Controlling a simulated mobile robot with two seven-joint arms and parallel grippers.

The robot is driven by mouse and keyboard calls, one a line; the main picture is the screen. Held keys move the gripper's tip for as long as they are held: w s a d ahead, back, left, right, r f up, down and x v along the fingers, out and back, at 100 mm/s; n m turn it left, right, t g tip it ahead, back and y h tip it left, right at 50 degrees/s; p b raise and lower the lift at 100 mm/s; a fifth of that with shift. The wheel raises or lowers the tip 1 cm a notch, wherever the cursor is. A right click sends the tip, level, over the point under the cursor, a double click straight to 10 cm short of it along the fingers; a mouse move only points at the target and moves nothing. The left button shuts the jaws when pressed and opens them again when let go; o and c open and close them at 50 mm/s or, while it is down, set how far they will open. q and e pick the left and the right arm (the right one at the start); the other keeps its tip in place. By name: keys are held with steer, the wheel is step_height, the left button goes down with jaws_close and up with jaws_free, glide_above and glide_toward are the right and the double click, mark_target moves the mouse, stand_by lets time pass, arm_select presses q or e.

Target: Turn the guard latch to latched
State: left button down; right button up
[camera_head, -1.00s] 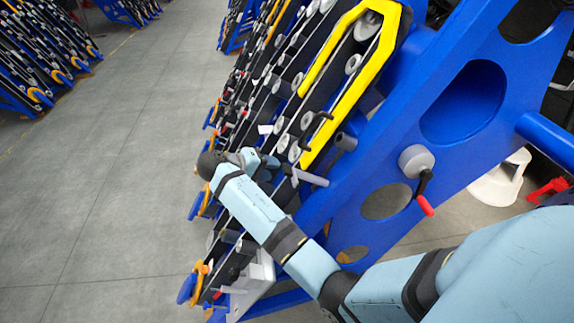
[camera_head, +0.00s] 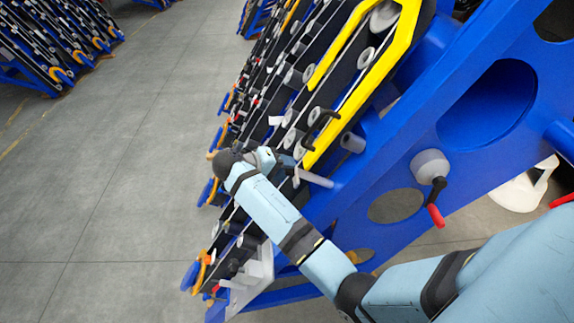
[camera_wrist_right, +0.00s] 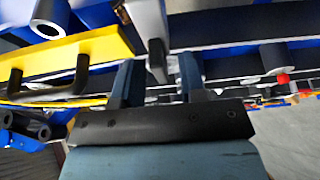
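A pale grey bar with a dark tip, probably the guard latch (camera_wrist_right: 149,28), comes down from the top of the right wrist view. In the head view a short grey lever (camera_head: 315,178) sticks out beside the yellow guard (camera_head: 372,75); I cannot tell for certain that it is the same part. My right gripper (camera_wrist_right: 156,78) is open. Its two blue-grey fingers stand apart, one on each side of the dark tip, with gaps visible. In the head view the right gripper (camera_head: 287,163) is small and partly hidden among the machine parts. My left gripper is not in view.
The guard carries a black handle (camera_head: 320,124), also left in the wrist view (camera_wrist_right: 48,86). A red-handled crank (camera_head: 432,185) sits on the blue frame (camera_head: 400,145). Rollers and belts crowd the sloping chassis. Grey floor (camera_head: 110,180) at left is clear.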

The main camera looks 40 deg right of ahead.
steer(key=shift+c, duration=0.2)
jaws_close()
stand_by(0.3)
steer(key=shift+w+d+r+n+g+y, duration=0.1)
steer(key=shift+n+g+y, duration=0.25)
steer(key=shift+n+y, duration=1.3)
steer(key=shift+s+d+r+n+g+y, duration=0.15)
steer(key=shift+n+g, duration=0.25)
steer(key=shift+n, duration=2.6)
steer(key=shift+w+n+g+y, duration=0.25)
steer(key=shift+n+y, duration=0.75)
steer(key=shift+n, duration=1.35)
steer(key=shift+s, duration=0.15)
